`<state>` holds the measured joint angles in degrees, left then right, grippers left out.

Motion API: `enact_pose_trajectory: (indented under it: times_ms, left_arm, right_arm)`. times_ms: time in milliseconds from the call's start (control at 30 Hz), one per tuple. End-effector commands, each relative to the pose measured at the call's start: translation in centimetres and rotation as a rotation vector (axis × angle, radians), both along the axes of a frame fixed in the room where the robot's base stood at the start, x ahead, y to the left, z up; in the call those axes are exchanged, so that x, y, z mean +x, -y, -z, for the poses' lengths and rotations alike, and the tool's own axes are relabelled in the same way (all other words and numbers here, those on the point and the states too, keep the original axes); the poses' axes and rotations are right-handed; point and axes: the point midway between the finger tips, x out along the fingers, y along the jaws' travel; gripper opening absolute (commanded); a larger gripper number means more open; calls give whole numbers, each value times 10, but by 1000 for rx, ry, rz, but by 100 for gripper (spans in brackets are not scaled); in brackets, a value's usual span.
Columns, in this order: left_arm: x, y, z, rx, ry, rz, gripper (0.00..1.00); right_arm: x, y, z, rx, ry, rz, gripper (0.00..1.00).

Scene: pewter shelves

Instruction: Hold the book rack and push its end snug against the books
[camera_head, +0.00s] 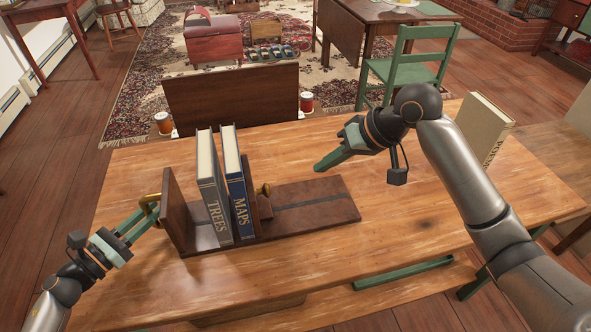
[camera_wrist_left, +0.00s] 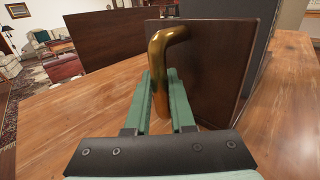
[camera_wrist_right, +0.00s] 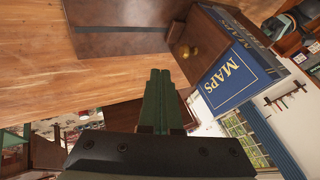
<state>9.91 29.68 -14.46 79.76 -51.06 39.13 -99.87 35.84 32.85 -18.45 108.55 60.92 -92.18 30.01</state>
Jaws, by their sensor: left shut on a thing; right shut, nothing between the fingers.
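The dark wood book rack (camera_head: 320,203) lies on the table, with a fixed left end panel (camera_head: 173,212) and a low movable end (camera_head: 264,207) bearing a brass knob (camera_wrist_right: 187,51). The books TREES (camera_head: 213,200) and MAPS (camera_head: 237,190) stand between the ends. A gap shows between the left panel and TREES; MAPS is close beside the movable end. My left gripper (camera_head: 151,210) is shut on the brass handle (camera_wrist_left: 164,75) outside the left panel. My right gripper (camera_head: 318,167) is shut and empty, apart from the rack, behind its right part; its fingers show in the right wrist view (camera_wrist_right: 157,75).
A cream book (camera_head: 484,125) stands at the table's right side, near my right arm. The wooden tabletop (camera_head: 400,240) is clear in front and right of the rack. A dark panel (camera_head: 235,97) rises beyond the table's far edge, and a green chair (camera_head: 412,60) stands behind.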

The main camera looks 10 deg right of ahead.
Motion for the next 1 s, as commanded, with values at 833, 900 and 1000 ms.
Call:
enact_pose_trajectory:
  times_ms: [833, 900, 1000]
  left_arm:
    - [-1, 2, 1, 0, -1, 6, 0]
    - [-1, 2, 1, 0, -1, 6, 0]
    - [-1, 2, 1, 0, -1, 5, 0]
  right_arm:
    - [33, -59, 74, 3, 2, -6, 0]
    - [33, -68, 75, 1, 1, -4, 0]
    - [33, -77, 75, 0, 1, -3, 0]
